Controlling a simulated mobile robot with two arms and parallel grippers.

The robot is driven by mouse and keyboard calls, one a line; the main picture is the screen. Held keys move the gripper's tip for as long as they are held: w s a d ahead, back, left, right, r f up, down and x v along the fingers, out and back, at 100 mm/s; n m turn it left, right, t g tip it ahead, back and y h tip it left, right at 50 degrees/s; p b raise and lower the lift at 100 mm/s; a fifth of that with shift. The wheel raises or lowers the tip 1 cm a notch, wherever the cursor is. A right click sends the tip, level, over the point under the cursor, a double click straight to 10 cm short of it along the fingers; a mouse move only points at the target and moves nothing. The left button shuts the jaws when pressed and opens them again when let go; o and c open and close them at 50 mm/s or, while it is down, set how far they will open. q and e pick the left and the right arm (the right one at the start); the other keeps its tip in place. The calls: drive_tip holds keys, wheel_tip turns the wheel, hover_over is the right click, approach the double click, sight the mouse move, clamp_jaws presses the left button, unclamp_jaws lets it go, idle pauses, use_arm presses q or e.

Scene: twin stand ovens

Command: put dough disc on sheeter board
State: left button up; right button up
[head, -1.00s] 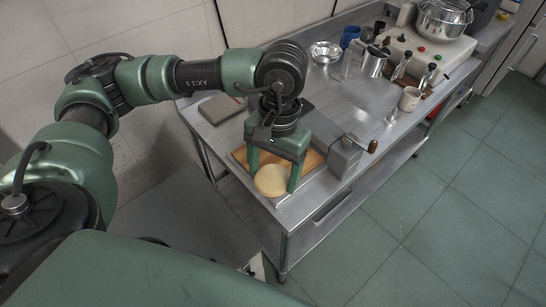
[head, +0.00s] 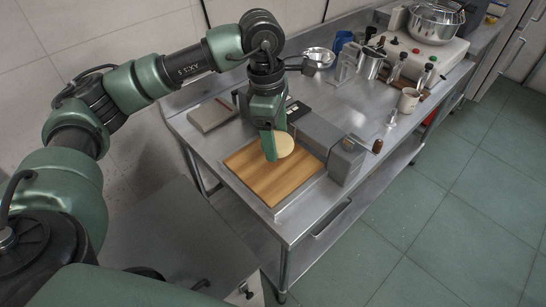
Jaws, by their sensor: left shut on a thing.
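A pale round dough disc (head: 284,146) is held between the fingers of my left gripper (head: 269,150), which is shut on it. The gripper points down and the near finger hides part of the disc. Disc and gripper appear over the far part of the wooden sheeter board (head: 270,182). I cannot tell whether the disc touches the board. The board lies in a metal frame at the near end of the steel table, in front of the grey sheeter body (head: 318,138) with its crank handle. My right gripper is not in view.
A flat grey box (head: 213,114) lies left of the sheeter. Farther back stand a metal bowl (head: 319,57), a blue cup (head: 341,42), a metal pitcher (head: 371,62), a white mug (head: 408,100) and a mixing bowl (head: 434,22). The near part of the board is bare.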

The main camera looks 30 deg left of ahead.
use_arm(q)
drive_tip(key=w+a+r+n+t+y+p, duration=0.1)
drive_tip(key=w+r+n, duration=0.4)
drive_tip(key=n, duration=0.6)
drive_tip(key=shift+a+r+p, duration=0.2)
drive_tip(key=shift+a+p, duration=0.4)
drive_tip(key=shift+a, duration=0.55)
drive_tip(key=shift+w+a+r+n, duration=0.15)
drive_tip(key=shift+w+n, duration=0.05)
drive_tip(key=shift+n, duration=0.35)
drive_tip(key=shift+w+a+r+n, duration=0.15)
drive_tip(key=shift+w+n, duration=0.05)
drive_tip(key=shift+n, duration=0.35)
wheel_tip(320, 180, down, 19)
drive_tip(key=p, duration=0.4)
drive_tip(key=shift+f, duration=0.5)
drive_tip(key=shift+f, duration=0.15)
drive_tip(key=o, duration=1.4)
